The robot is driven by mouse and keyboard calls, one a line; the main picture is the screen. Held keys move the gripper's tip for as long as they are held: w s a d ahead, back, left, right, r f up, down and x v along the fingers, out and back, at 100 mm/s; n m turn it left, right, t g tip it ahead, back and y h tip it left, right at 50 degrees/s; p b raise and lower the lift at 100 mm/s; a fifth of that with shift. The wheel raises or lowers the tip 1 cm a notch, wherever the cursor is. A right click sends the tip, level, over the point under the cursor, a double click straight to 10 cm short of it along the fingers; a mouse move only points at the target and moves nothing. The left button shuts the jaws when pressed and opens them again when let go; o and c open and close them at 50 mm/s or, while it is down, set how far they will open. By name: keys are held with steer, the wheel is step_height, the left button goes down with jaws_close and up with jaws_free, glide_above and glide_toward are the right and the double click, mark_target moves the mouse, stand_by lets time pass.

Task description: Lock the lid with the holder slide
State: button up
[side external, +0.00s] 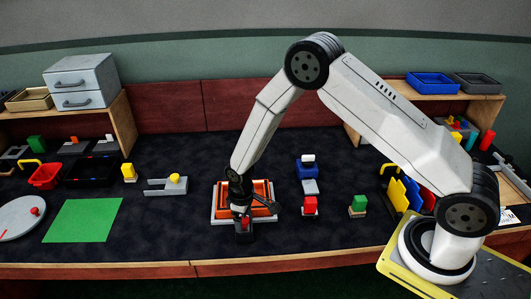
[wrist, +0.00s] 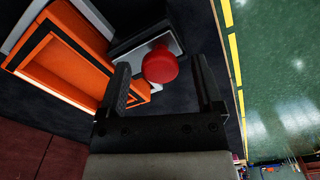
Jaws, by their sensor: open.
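The holder slide is a dark block (side external: 243,236) with a red round knob (wrist: 160,66), at the front edge of an orange frame (side external: 264,188) on a white base (side external: 217,216). In the wrist view, the orange frame (wrist: 62,68) lies left of the knob, and a grey plate shows beneath the knob. My gripper (side external: 242,212) is over the front of the orange frame. In the wrist view, the open fingers of my gripper (wrist: 160,78) stand on either side of the knob, with gaps visible. My gripper hides part of the frame's front in the side view.
A grey U-shaped fixture with a yellow knob (side external: 174,178) lies to the left. The table's front edge (side external: 150,270) is close to the slide. Dark table between these is clear.

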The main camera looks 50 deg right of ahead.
jaws_close()
steer(key=shift+w+d, duration=1.25)
steer(key=shift+w, duration=0.05)
steer(key=shift+c, duration=0.3)
jaws_free()
steer(key=shift+d, duration=0.1)
steer(key=shift+o, duration=0.3)
steer(key=shift+r, duration=0.1)
